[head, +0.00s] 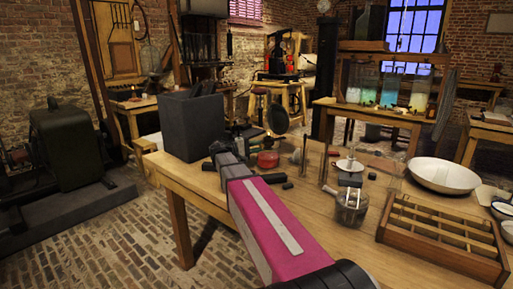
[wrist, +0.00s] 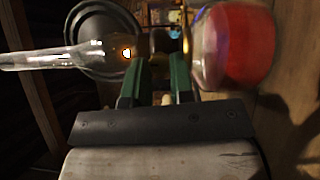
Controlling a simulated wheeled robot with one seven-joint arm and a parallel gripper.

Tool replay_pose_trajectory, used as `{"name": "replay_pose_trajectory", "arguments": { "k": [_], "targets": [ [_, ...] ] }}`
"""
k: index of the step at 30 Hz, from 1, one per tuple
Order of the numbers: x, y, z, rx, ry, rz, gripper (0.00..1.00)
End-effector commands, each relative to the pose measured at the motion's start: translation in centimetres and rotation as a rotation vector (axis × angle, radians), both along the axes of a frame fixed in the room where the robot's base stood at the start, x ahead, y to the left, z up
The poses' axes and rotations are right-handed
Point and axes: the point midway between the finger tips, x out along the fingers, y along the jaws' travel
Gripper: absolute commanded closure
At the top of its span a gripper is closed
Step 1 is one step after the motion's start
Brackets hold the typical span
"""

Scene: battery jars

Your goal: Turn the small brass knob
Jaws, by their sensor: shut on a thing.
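An oil lamp with a red font (head: 268,160) and a dark round reflector (head: 277,121) stands on the wooden table. In the wrist view the lamp lies sideways: its glass chimney (wrist: 50,57) is at left, the dark reflector (wrist: 88,25) behind it, and the blurred red font (wrist: 235,45) at right. A bit of brass burner (wrist: 187,36) shows between them. My gripper (wrist: 162,65) has its green fingers close together at the burner, shut on the small brass knob, which is mostly hidden between them. In the head view my forearm hides most of the gripper.
A dark box (head: 190,125) stands left of the lamp, with small dark items near my wrist. Right of my arm are a glass jar (head: 350,207), a divided wooden tray (head: 440,235) and a white bowl (head: 444,175). Bare tabletop lies between my arm and the jar.

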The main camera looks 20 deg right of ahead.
Motion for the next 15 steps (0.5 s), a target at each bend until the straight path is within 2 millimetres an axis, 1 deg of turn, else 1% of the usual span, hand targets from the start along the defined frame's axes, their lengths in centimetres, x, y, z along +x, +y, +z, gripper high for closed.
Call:
{"name": "replay_pose_trajectory", "arguments": {
  "k": [6, 15],
  "targets": [
    [0.06, 0.01, -0.08, -0.013, 0.037, 0.002, 1.0],
    [0.07, 0.01, -0.08, -0.016, 0.043, 0.003, 1.0]
  ]
}}
